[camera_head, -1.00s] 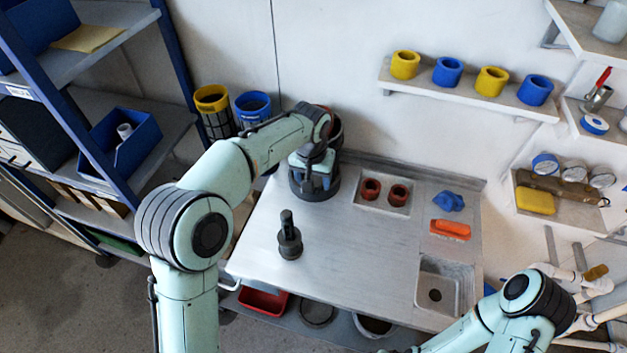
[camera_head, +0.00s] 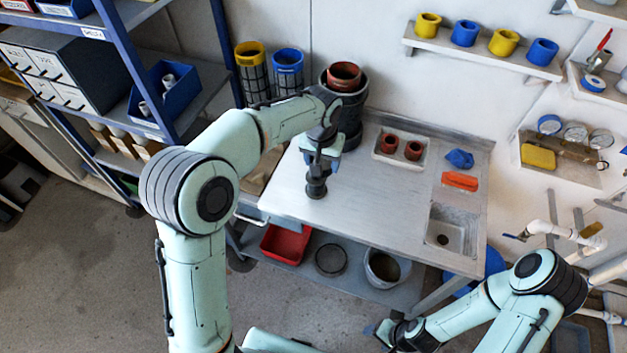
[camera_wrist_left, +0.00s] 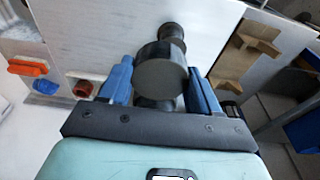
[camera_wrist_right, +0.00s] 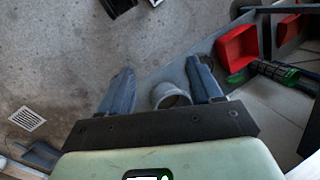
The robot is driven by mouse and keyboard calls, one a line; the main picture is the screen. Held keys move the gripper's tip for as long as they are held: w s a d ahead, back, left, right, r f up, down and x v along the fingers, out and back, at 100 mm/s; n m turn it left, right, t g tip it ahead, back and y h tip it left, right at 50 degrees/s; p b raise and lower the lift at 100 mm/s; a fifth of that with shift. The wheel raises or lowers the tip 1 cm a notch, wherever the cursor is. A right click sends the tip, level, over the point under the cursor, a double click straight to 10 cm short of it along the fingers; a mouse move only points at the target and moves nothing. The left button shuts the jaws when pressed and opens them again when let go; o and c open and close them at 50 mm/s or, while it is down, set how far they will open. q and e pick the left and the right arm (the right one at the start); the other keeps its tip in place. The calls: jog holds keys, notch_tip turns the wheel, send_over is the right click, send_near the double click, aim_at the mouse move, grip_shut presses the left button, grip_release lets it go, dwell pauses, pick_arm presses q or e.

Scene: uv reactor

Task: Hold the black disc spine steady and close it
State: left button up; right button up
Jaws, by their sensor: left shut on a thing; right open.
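The black disc spine (camera_head: 317,186) stands upright on the metal workbench (camera_head: 370,215), near its left end. My left gripper (camera_head: 319,160) is over its upper part. In the left wrist view the dark round spine (camera_wrist_left: 160,78) sits between the blue fingers, which are shut on it. The gripped section is partly hidden by the fingers. My right gripper (camera_head: 392,332) is low in front of the bench, away from the spine. In the right wrist view its fingers (camera_wrist_right: 160,88) are spread and empty, facing the floor and a grey bucket (camera_wrist_right: 170,98).
A tall black vessel (camera_head: 349,118) with a red-brown ring (camera_head: 344,75) stands at the bench's back left. Two red-brown cups (camera_head: 389,143), a blue lump (camera_head: 459,158), an orange block (camera_head: 460,181) and a sink (camera_head: 450,233) are to the right. The middle is clear.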

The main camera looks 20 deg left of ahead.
jog(key=s+f+b, duration=0.1)
jog(key=s+f, duration=0.2)
jog(key=shift+b, duration=0.4)
jog(key=c, duration=0.4)
pick_arm(q)
jog(key=s+a+f, duration=0.1)
jog(key=s+f, duration=0.2)
jog(key=f, duration=0.5)
jog(key=s+a+f, duration=0.2)
jog(key=s+f, duration=0.1)
jog(key=f, duration=0.5)
jog(key=shift+s, duration=0.25)
